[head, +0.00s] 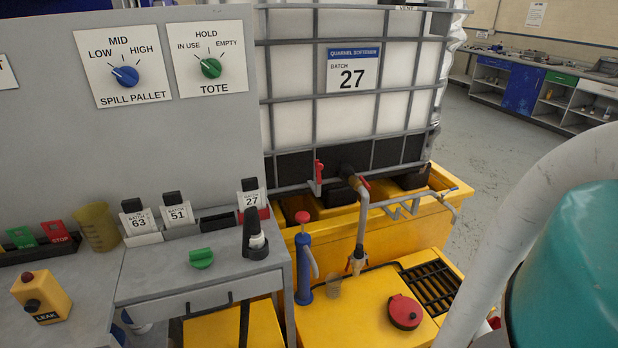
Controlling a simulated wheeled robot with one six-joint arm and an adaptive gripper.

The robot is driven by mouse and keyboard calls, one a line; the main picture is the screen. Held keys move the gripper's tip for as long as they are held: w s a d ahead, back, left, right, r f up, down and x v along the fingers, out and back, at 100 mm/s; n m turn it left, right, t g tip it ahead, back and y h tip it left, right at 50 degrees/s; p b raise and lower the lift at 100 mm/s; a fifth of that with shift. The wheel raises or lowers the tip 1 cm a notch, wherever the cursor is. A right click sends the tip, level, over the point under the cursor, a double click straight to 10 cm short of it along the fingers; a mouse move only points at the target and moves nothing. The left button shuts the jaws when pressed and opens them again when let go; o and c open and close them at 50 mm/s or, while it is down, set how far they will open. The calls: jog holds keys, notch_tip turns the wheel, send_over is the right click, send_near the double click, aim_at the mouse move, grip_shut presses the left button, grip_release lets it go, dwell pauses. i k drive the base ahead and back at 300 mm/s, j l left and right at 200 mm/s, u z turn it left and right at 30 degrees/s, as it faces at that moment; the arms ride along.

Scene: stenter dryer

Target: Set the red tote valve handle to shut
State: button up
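The white caged tote (300,118) with a "Batch 27" label stands on a yellow spill pallet. A red upright handle (319,172) shows at the lower front of its cage. A smaller red lever (364,182) sits at the outlet fitting, above a pipe (362,220) that runs down to a nozzle. I cannot tell which red part is the tote valve handle, nor read its setting. The tote selector (211,67) has a green knob and the marks In use, Hold and Empty. My gripper is not in view.
A yellow pallet (430,225) holds the tote. In front stand a blue hand pump (304,262), a red cap (404,312) and a black grate (430,287). A grey bench (190,275) is at left. My arm fills the right foreground. Open floor (500,125) lies behind right.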

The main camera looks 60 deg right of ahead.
aim_at(360, 176)
jog(key=z, duration=1.7)
jog(key=l+u, duration=0.1)
jog(key=l, duration=0.15)
jog(key=i+l+u, duration=0.1)
jog(key=l, duration=0.15)
